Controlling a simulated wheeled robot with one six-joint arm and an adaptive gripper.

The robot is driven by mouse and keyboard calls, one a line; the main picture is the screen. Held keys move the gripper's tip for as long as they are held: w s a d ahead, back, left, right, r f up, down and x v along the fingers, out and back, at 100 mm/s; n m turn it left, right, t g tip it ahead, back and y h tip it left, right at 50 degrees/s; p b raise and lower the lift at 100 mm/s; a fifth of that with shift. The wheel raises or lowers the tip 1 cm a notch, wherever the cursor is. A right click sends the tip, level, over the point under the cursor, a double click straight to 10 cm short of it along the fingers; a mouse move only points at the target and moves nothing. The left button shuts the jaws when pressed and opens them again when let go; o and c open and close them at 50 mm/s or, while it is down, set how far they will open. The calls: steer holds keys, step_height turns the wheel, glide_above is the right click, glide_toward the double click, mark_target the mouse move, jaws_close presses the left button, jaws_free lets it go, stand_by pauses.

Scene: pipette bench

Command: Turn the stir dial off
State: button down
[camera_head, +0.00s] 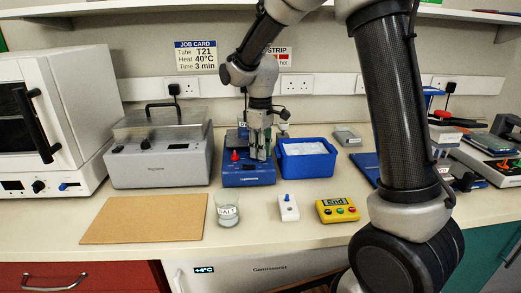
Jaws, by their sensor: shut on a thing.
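A blue bench unit (249,181) with a small display stands near the middle of the bench. A red knob (235,157) shows on its left side. My gripper (260,157) reaches down from above onto the right part of this unit. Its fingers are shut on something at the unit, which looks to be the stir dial. The fingers hide the dial, so its setting cannot be read.
A blue tub (281,163) stands close on the unit's right. A grey lidded bath (160,165) is on its left. A brown board (145,218) lies front left.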

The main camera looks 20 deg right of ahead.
steer(key=n, duration=0.6)
steer(key=shift+n, duration=0.3)
stand_by(0.4)
steer(key=c, duration=1.3)
jaws_free()
steer(key=shift+o, duration=0.2)
steer(key=shift+r, duration=0.1)
step_height(320, 180, up, 12)
